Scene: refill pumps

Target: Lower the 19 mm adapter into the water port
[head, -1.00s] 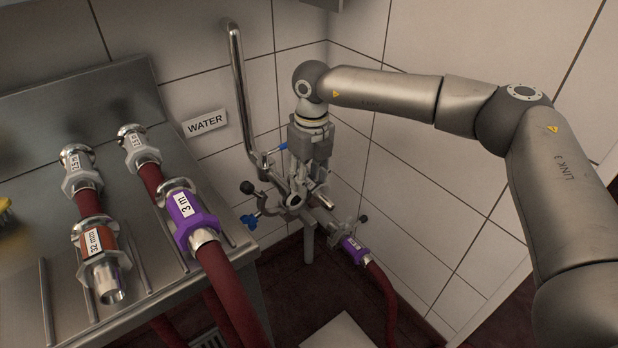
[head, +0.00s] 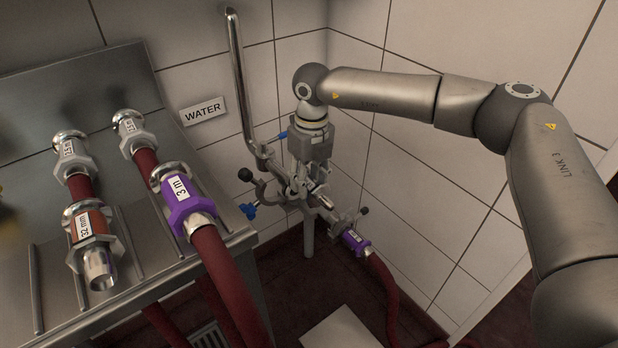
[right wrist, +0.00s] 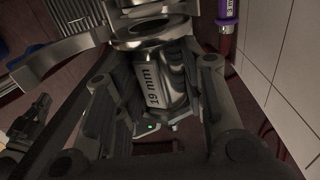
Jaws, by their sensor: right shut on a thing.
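The 19 mm adapter (right wrist: 165,85) is a silver metal fitting with a white label. In the right wrist view it sits between the fingers of my right gripper (right wrist: 160,122), which is shut on it. In the head view my right gripper (head: 309,182) points down at the pipework below the WATER sign (head: 204,111). An open metal clamp (head: 262,188) with a black knob is just left of it. The right wrist view shows metal rings at the adapter's far end; I cannot tell whether adapter and water port touch. The port is mostly hidden by the gripper. My left gripper is out of view.
A purple coupling (head: 355,241) with a red hose is attached right of the gripper. On the steel bench (head: 130,262) lie a purple 3 m hose (head: 184,197), an orange 32 mm fitting (head: 90,226) and two silver-ended hoses. Tiled walls stand close behind and right.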

